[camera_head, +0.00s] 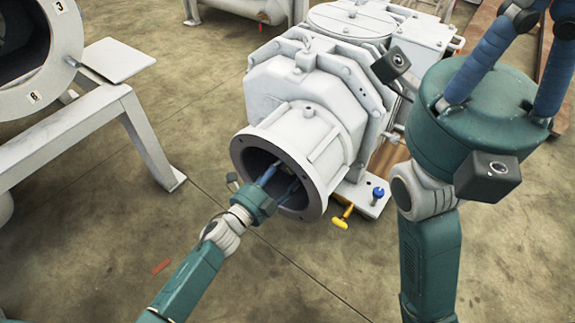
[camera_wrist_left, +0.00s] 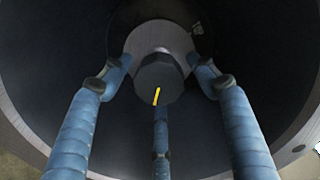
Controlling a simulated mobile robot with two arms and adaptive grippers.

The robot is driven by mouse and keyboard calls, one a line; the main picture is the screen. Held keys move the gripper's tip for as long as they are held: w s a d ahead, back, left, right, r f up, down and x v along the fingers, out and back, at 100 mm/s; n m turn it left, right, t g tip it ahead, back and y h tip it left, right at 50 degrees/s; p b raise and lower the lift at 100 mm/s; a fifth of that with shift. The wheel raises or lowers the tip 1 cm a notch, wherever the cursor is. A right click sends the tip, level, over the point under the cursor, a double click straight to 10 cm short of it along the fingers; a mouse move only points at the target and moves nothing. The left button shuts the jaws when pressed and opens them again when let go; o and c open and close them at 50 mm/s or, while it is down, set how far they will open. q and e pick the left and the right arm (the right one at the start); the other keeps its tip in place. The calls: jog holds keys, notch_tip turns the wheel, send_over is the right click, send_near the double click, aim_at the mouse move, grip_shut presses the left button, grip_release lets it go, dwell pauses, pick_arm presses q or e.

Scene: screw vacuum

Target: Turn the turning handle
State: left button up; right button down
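The likely turning handle is a grey faceted hub (camera_wrist_left: 157,78) with a yellow mark, at the centre of the dark round opening in the left wrist view. My left gripper (camera_head: 280,180) reaches into the flanged opening (camera_head: 312,205) of the white vacuum machine in the head view. Its three blue fingers are spread around the hub, with visible gaps to it. In the head view the hub is hidden inside the opening. My right gripper (camera_head: 535,35) is raised at the upper right, with its blue fingers apart and empty; their ends are partly cut off.
The white machine body (camera_head: 310,90) stands on a base with a yellow handle (camera_head: 342,217) and a blue knob (camera_head: 378,192). A grey metal stand (camera_head: 90,120) with a large round drum is at the left. Concrete floor is clear between them.

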pick_arm(q)
jog(key=v, duration=1.2)
dwell(0.4)
